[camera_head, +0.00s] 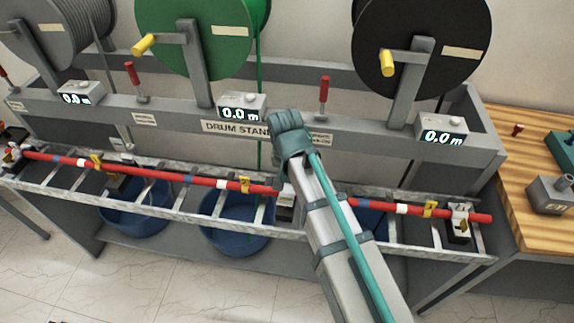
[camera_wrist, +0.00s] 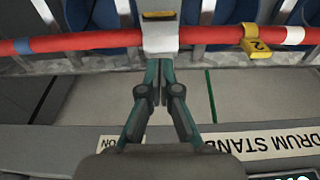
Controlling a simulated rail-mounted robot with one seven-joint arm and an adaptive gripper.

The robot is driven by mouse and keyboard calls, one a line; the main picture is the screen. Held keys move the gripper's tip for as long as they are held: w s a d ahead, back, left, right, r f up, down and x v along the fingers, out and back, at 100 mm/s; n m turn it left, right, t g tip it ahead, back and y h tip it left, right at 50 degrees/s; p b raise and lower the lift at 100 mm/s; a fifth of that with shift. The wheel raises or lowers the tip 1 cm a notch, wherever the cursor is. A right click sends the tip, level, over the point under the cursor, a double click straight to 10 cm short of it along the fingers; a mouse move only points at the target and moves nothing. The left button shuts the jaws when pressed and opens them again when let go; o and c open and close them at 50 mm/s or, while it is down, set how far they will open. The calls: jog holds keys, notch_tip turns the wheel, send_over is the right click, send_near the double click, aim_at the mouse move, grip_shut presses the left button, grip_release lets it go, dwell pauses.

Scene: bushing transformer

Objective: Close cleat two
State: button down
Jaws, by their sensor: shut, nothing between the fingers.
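A red cable (camera_head: 215,180) runs along the metal ladder tray. A pale grey cleat (camera_head: 286,203) at the middle of the cable shows beside my arm, which partly hides it. In the wrist view this cleat (camera_wrist: 160,36) spans the red cable (camera_wrist: 90,42). A yellow tag marked 2 (camera_wrist: 257,42) hangs on the cable to its right. My gripper (camera_wrist: 158,68) is shut and empty, with its fingertips at the cleat's near edge; I cannot tell whether they touch. I cannot tell whether the cleat is fully closed. My arm hides the fingers in the head view.
Other cleats stand at the cable's left end (camera_head: 14,156) and right end (camera_head: 460,222). Blue tubs (camera_head: 237,232) sit below the tray. The drum stand beam (camera_head: 180,115), with meters and red-handled levers, runs behind. A wooden bench (camera_head: 540,200) is at the right.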

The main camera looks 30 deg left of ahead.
aim_at(287, 195)
jog(key=shift+s+d+f+p, duration=0.15)
jog(key=shift+f+p, duration=0.15)
jog(key=shift+f, duration=0.65)
jog(key=shift+s+f+p, duration=0.15)
jog(key=shift+f+p, duration=0.1)
jog(key=shift+f, duration=0.65)
jog(key=shift+s+d+f+p, duration=0.15)
jog(key=shift+f+p, duration=0.15)
jog(key=shift+f, duration=0.65)
jog(key=shift+a, duration=0.1)
